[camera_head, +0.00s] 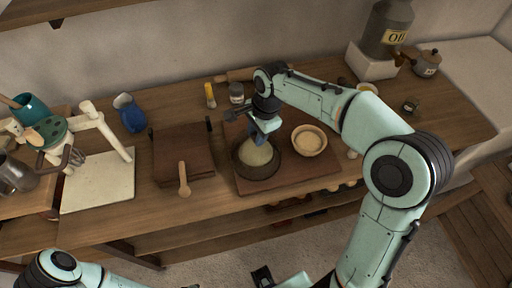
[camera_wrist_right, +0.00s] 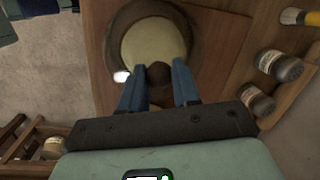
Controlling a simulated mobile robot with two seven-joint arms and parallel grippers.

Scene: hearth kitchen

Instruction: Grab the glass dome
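The glass dome (camera_head: 257,153) stands over a pale round mass on a dark round base, on a wooden board. Its clear wall is hard to make out. In the wrist view its dark brown round knob (camera_wrist_right: 158,72) sits between the fingertips. My right gripper (camera_head: 263,127) is over the dome, pointing down. In the wrist view its two blue fingers (camera_wrist_right: 159,78) are apart, one on each side of the knob. Whether they touch the knob is hard to tell.
A wooden bowl (camera_head: 309,140) stands close right of the dome. A dark brown block (camera_head: 183,152) with a wooden spoon (camera_head: 184,180) lies left. A jar (camera_head: 237,93), a brush (camera_head: 210,95) and a rolling pin (camera_head: 240,75) are behind. A blue jug (camera_head: 129,113) stands further left.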

